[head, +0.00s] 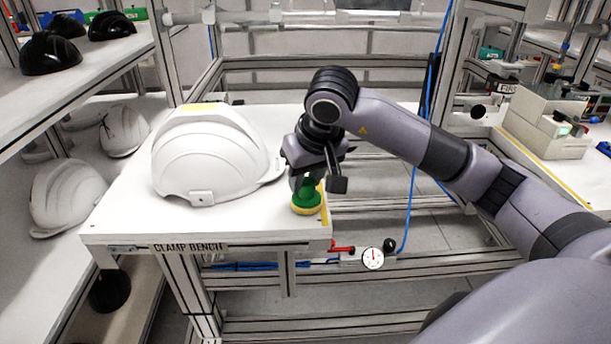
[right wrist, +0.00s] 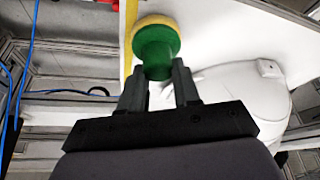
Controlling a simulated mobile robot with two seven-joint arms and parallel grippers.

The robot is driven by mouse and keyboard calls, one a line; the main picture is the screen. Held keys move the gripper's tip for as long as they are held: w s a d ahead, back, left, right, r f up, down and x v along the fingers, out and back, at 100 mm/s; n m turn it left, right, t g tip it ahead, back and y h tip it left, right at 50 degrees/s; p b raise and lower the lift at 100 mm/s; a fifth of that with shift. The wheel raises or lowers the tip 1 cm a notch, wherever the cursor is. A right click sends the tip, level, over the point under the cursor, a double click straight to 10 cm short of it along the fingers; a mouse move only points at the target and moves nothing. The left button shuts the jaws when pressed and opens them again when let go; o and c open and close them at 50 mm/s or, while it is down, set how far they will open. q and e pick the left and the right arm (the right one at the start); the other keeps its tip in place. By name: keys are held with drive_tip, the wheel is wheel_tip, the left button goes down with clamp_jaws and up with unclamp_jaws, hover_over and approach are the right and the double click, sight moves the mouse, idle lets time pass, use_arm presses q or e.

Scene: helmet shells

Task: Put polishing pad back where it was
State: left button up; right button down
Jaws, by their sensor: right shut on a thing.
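The polishing pad (head: 306,202) has a green knob-like body and a yellow underside. It is upright at the front right corner of the white clamp bench (head: 235,225), beside a yellow edge strip. Its underside is at or just over the bench top; I cannot tell whether it touches. My right gripper (head: 315,182) reaches down from above and is shut on the green body. In the right wrist view the pad (right wrist: 156,52) sits between the fingertips of the gripper (right wrist: 158,82). My left gripper is not in view.
A white helmet shell (head: 208,155) stands on the bench, close left of my right gripper. A dial gauge (head: 373,258) and a red-handled clamp (head: 341,249) are at the bench's right side. Shelves with black and white shells are at left. A grey bin (head: 545,125) stands at right.

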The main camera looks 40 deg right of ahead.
drive_tip(key=shift+f, duration=0.25)
drive_tip(key=c, duration=0.8)
unclamp_jaws()
drive_tip(key=shift+r, duration=0.1)
drive_tip(key=shift+r, duration=0.1)
